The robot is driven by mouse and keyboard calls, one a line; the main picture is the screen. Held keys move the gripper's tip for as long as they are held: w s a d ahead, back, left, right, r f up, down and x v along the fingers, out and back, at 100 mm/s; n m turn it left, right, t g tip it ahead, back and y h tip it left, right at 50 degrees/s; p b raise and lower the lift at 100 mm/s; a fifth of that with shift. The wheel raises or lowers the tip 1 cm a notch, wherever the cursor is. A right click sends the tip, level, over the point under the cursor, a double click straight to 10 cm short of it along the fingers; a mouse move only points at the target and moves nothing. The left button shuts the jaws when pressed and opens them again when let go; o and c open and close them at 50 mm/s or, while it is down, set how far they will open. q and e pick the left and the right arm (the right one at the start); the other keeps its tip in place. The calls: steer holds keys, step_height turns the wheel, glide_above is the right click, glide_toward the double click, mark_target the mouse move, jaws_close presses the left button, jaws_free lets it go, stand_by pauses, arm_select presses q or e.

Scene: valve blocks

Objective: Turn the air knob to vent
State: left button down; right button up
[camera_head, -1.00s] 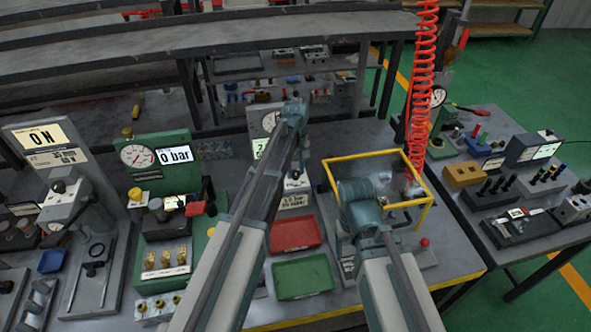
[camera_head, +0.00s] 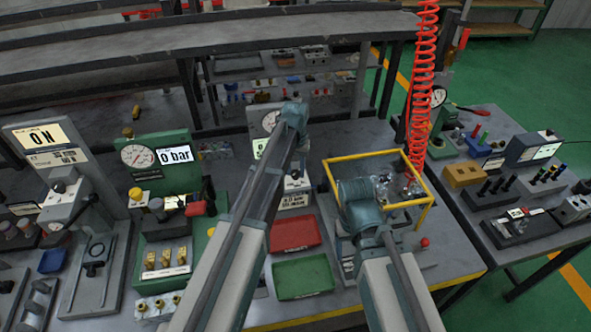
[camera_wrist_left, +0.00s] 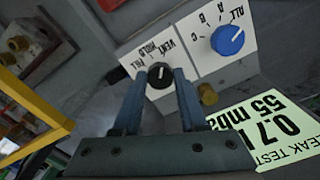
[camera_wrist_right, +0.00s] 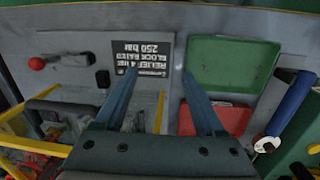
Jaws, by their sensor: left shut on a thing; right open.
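The air knob (camera_wrist_left: 160,77) is small and black with a pale pointer mark, on a white plate (camera_wrist_left: 139,57) lettered VENT, HOLD and FILL. In the left wrist view, my left gripper (camera_wrist_left: 161,74) has one finger on each side of the knob and is shut on it. The pointer lies roughly towards the lettering; I cannot tell exactly which word it meets. In the head view my left arm largely hides the knob and fingers. My right gripper (camera_wrist_right: 162,100) is open and empty above the bench, near a black label plate (camera_wrist_right: 143,60).
A blue knob (camera_wrist_left: 228,40) sits beside the air knob, with a lit leak test display (camera_wrist_left: 268,122) nearby. Red (camera_head: 295,234) and green (camera_head: 303,277) trays lie on the bench. A yellow frame (camera_head: 428,215) stands to the right, below a red coiled hose (camera_head: 421,90).

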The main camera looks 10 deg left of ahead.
mark_target(295, 173)
arm_select(q)
steer(key=shift+m, duration=0.6)
steer(key=shift+c, duration=2.2)
jaws_free()
steer(key=shift+r, duration=0.15)
step_height(295, 173, up, 14)
steer(key=p, duration=1.4)
steer(key=shift+f, duration=0.2)
steer(key=shift+f, duration=0.1)
